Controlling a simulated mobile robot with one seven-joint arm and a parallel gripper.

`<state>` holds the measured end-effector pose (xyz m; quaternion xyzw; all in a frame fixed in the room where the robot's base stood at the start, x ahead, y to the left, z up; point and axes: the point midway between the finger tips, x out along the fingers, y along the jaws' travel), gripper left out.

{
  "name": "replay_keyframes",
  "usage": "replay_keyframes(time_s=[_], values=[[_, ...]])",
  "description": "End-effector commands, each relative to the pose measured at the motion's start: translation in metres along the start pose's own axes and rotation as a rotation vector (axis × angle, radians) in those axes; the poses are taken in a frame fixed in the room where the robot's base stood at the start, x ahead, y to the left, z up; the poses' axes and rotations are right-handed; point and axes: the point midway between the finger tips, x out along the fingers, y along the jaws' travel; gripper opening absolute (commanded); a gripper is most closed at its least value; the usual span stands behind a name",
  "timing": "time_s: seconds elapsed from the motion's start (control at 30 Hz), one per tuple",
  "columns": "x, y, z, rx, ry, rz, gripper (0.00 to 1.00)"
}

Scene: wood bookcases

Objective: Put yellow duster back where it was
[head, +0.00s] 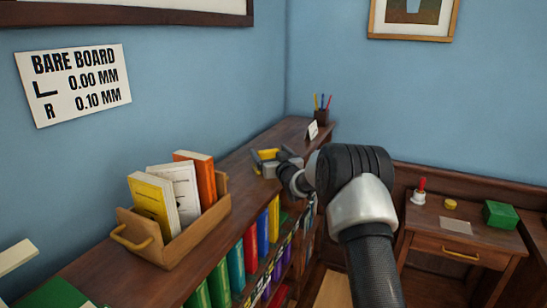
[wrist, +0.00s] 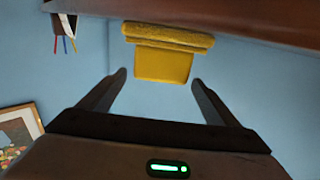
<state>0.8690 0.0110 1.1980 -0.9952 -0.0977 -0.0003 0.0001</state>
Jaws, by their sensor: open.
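The yellow duster (head: 268,154) is at the top of the long wooden bookcase, toward its far end. In the wrist view the duster (wrist: 163,64) shows as a yellow block with a rougher, wider yellow strip along one side, against the wood. My gripper (head: 266,163) is at the duster in the head view and hides part of it. In the wrist view my gripper (wrist: 159,77) is open, with one fingertip on each side of the duster's plain block. Small gaps show between fingertips and block, so I see no grip.
A wooden crate (head: 215,227) of books stands nearer on the bookcase top (head: 120,272). A pencil cup (head: 322,117) and small white card (head: 312,130) stand beyond the gripper. A desk (head: 440,243) with a red bell (head: 419,191) and green box (head: 501,215) is at right.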

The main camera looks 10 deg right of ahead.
Motion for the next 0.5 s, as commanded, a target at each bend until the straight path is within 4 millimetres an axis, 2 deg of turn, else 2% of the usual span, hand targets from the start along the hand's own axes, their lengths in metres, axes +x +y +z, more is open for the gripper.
replay_keyframes(time_s=[0.17,0.5], values=[[-0.022,0.001,-0.001,0.001,-0.001,0.001,0.84],[-0.094,0.001,0.0,0.0,-0.001,0.002,0.84]])
